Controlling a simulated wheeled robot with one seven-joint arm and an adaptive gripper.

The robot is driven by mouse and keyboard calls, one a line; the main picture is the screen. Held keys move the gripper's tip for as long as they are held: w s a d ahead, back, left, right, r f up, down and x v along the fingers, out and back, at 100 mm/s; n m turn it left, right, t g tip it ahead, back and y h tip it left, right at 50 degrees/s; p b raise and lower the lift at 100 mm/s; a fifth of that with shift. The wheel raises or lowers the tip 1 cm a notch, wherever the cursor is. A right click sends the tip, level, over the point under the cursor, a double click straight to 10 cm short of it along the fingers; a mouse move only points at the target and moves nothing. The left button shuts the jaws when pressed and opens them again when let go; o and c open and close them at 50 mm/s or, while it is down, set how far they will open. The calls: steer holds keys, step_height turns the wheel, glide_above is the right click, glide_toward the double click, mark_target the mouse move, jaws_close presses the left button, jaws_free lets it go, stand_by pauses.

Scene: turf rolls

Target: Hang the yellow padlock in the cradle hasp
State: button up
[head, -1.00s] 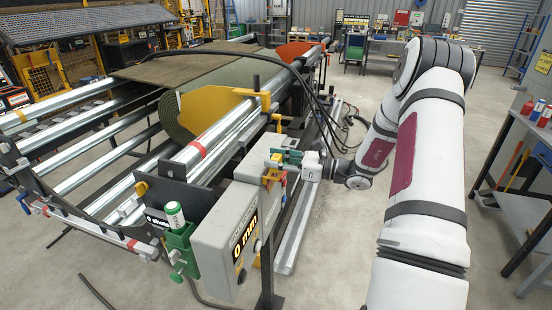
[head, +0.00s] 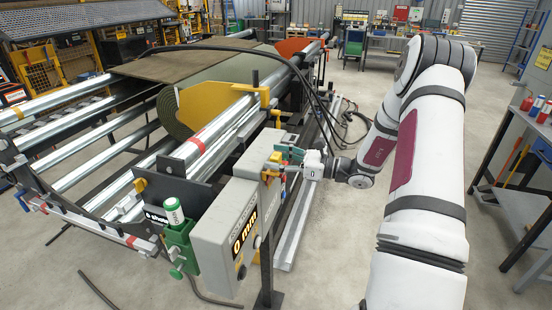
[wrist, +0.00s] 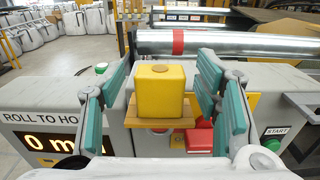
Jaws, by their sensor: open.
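The yellow padlock (wrist: 161,92) shows in the wrist view as a boxy body with a round brown mark on top. It rests on or just above an orange-yellow bracket (wrist: 146,130), which looks like the cradle hasp. Its shackle is not visible. My gripper (wrist: 163,75) is open, with one teal finger on each side of the padlock and a gap visible at both sides. In the head view my gripper (head: 292,155) is at the top of the dark post, by the small yellow padlock (head: 276,157) and the bracket (head: 268,176).
A red block (wrist: 199,136) is beside the bracket, below right of the padlock. A grey control box (head: 225,225) with a display stands left of the post (head: 266,240). A green START button (wrist: 275,132) is at right. Steel rollers (wrist: 215,43) lie behind.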

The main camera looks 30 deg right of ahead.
steer(key=v, duration=1.1)
steer(key=shift+s+d, duration=0.15)
steer(key=shift+d, duration=0.05)
steer(key=s+a+r+n+g, duration=0.2)
steer(key=a+r+n+g, duration=0.3)
steer(key=a, duration=0.5)
steer(key=s+a+r+n+g, duration=0.2)
steer(key=a+r+n+g, duration=0.2)
steer(key=a+n+g, duration=0.45)
steer(key=s+a+r+n+t+h, duration=0.2)
steer(key=s+a+r+n+h, duration=0.2)
steer(key=s+n, duration=0.3)
steer(key=s+a+r+n+t+h, duration=0.3)
steer(key=s+a+r+n+h, duration=0.1)
steer(key=s+n+h, duration=0.3)
steer(key=shift+s+a+r+n, duration=0.4)
steer(key=shift+s+a+n, duration=0.05)
steer(key=shift+s, duration=0.4)
